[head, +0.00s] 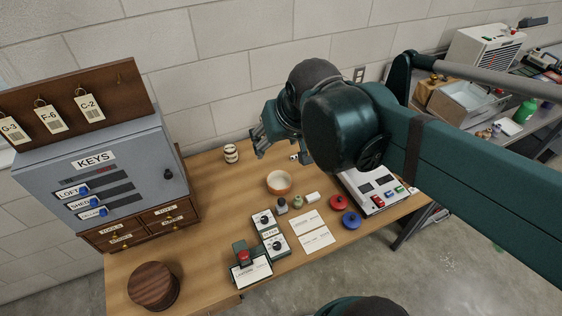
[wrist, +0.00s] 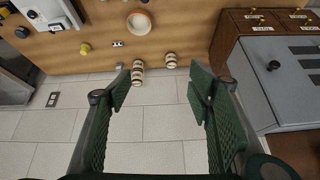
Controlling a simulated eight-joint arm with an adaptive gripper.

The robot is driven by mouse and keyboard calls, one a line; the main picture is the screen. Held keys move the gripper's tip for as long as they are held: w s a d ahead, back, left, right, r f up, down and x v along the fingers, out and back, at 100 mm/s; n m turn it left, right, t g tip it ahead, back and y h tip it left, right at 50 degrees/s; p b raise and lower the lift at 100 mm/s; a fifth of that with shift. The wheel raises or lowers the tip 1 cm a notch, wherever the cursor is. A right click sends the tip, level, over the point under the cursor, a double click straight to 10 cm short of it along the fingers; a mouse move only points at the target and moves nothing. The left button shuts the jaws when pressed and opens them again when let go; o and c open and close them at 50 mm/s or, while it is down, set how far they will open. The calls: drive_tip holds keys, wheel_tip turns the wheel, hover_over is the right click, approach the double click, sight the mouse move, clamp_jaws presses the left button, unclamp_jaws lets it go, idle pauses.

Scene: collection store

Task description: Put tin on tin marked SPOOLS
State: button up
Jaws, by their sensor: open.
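My gripper (head: 263,138) is open and empty, raised over the back of the wooden desk. In the wrist view its two fingers stand wide apart (wrist: 158,88). A small cream tin with dark bands (head: 231,153) stands upright on the desk right of the key cabinet. The wrist view shows two such banded tins: one nearer the cabinet (wrist: 171,60) and one beside the left fingertip in the picture (wrist: 138,75). Both lie beyond the fingertips, and neither is held. The second tin is hidden behind my arm in the head view. I cannot read a SPOOLS mark on either.
The grey key cabinet (head: 100,165) stands left of the tins. An orange-rimmed bowl (head: 279,183) sits in front. Switch boxes (head: 265,222), cards (head: 317,239), red and blue discs (head: 337,202) and a round wooden block (head: 153,286) occupy the front. Open desk lies around the banded tin.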

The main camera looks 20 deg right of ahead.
drive_tip(key=s+f+n, duration=0.1)
drive_tip(key=s+f, duration=0.2)
drive_tip(key=s, duration=0.2)
drive_tip(key=shift+s+a+t, duration=0.25)
drive_tip(key=shift+a+t, duration=0.15)
drive_tip(key=shift+a, duration=0.05)
